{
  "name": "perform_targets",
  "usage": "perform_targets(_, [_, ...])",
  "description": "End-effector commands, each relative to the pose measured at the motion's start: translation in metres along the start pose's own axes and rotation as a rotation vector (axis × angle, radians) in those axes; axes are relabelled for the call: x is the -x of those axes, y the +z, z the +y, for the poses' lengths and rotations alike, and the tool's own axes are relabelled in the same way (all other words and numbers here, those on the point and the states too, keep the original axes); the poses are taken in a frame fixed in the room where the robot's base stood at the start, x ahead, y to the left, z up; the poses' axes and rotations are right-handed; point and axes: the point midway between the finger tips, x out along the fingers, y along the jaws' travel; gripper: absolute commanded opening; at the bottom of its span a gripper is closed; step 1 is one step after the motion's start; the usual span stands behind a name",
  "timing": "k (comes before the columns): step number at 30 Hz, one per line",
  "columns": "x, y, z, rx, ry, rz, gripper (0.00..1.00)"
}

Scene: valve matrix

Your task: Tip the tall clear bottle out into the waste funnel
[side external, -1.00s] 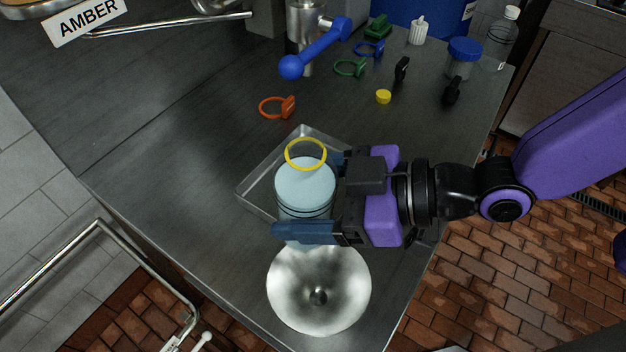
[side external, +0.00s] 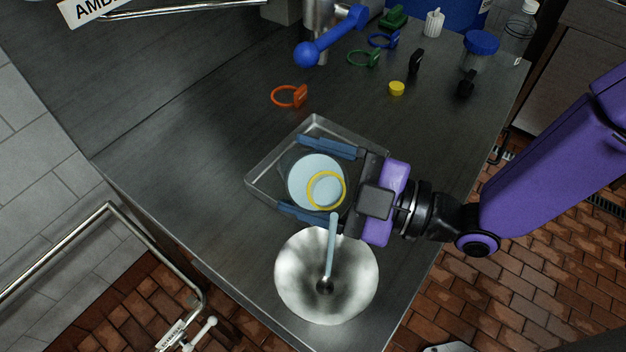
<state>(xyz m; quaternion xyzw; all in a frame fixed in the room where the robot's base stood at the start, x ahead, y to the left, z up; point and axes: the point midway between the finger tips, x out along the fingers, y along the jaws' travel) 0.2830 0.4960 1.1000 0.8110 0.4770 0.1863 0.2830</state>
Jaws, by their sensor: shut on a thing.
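My gripper (side external: 325,178) is shut on the tall clear bottle (side external: 316,180), one blue finger on each side of it. The bottle is tilted, and its yellow-rimmed mouth (side external: 341,190) points toward the camera and the funnel. Pale blue liquid shows inside the bottle. A pale blue stream (side external: 332,248) runs from near the mouth down into the waste funnel (side external: 300,284). The funnel is a round shiny metal bowl with a dark centre hole, in front of the bottle. The stream lands near that hole.
A shallow metal tray (side external: 262,176) lies beneath the bottle. Behind are an orange ring tag (side external: 290,96), a green ring tag (side external: 364,58), a yellow cap (side external: 397,88), a blue-lidded jar (side external: 480,50) and a blue-handled valve (side external: 330,38). The counter left of the tray is clear.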

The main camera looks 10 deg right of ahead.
Motion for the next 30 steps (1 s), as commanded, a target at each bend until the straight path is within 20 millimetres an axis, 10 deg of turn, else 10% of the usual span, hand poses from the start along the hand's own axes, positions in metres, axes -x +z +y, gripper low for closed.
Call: perform_targets(30, [-0.012, -0.016, 0.034, 0.435, 0.184, 0.242, 0.18])
